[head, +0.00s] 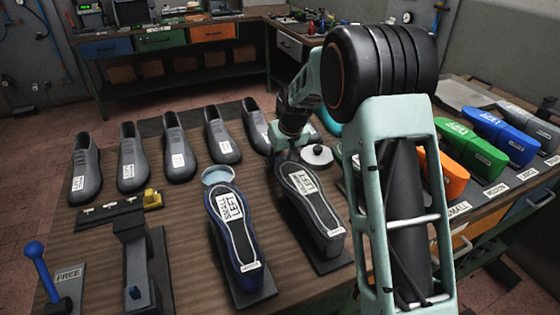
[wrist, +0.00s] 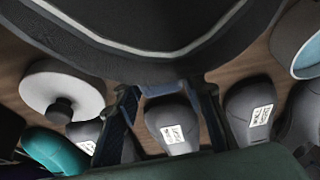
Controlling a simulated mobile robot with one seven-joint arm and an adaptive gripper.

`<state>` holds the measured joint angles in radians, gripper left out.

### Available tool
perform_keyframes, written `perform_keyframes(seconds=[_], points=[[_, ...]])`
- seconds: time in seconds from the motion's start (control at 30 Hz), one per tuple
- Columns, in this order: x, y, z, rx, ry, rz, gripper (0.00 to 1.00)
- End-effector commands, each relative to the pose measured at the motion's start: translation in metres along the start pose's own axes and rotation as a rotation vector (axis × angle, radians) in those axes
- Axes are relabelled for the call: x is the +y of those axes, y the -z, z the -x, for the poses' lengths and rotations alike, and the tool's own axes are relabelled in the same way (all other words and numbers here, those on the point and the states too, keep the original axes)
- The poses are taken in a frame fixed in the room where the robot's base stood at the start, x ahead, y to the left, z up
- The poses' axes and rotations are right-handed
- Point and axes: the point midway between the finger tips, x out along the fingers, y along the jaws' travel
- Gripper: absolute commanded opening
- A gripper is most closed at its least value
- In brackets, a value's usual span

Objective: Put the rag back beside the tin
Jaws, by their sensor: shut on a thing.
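My gripper (head: 284,150) is low over the bench, by the far end of the sole-up shoe (head: 313,197) at centre. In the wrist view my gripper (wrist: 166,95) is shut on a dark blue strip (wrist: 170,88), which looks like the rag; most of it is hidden. I cannot tell whether it touches the shoe or bench. The round open tin (head: 218,175), pale blue inside, stands left of the gripper, behind the blue-edged shoe. It also shows at upper right in the wrist view (wrist: 283,40). A white knobbed lid (head: 318,155) lies to the gripper's right.
A row of grey shoes (head: 174,150) stands behind the tin and gripper. The blue-edged shoe (head: 236,230) is sole-up at front. A teal object (wrist: 55,150) lies beyond the lid. Coloured blocks (head: 505,135) line the right. Bare bench shows left of the tin.

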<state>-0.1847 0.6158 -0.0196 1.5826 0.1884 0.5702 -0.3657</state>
Motion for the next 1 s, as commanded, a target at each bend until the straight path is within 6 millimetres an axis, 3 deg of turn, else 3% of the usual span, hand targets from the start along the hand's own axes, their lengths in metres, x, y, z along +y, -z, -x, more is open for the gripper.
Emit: perform_keyframes(seconds=[0.27, 0.3, 0.47, 0.77, 1.0], points=[[0.0, -0.002, -0.004, 0.0, 0.0, 0.0, 0.14], [0.0, -0.002, -0.004, 0.0, 0.0, 0.0, 0.38], [0.0, -0.001, -0.003, 0.0, 0.0, 0.0, 0.54], [0.0, 0.0, -0.001, 0.0, 0.0, 0.0, 0.54], [0.0, 0.001, 0.027, 0.004, 0.0, 0.0, 0.54]])
